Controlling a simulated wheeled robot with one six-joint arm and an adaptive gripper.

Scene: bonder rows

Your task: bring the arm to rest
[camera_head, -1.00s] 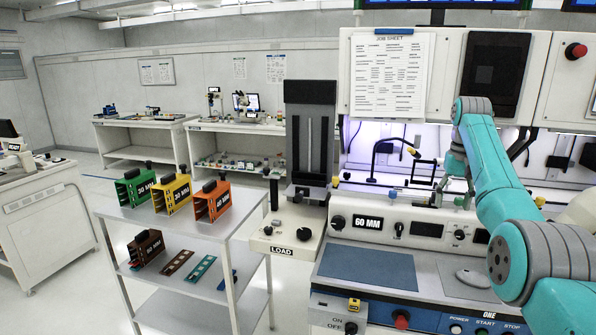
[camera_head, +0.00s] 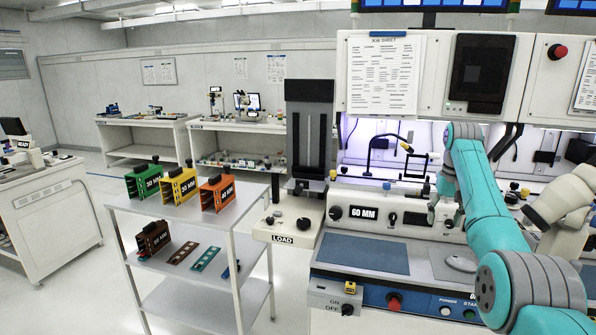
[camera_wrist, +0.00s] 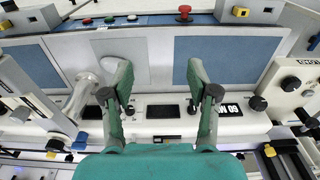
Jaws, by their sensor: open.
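My gripper (camera_wrist: 158,80) is open in the wrist view, its two green fingers wide apart with nothing between them. It hangs over the front of the bonder, above the pale control panel (camera_wrist: 162,128) with the 60 MM display. In the head view my teal arm reaches up from the lower right and bends down in front of the machine. The gripper's fingers cannot be made out clearly there. The bonder's control panel (camera_head: 383,219) lies beside and behind the arm's end.
A cart (camera_head: 262,214) at the left carries green (camera_head: 143,182), yellow (camera_head: 179,186) and orange (camera_head: 217,193) magazines, with a brown one (camera_head: 152,239) on its lower shelf. The LOAD ledge (camera_head: 284,238) juts out beside it. A pale jointed shape (camera_head: 562,205) stands at right.

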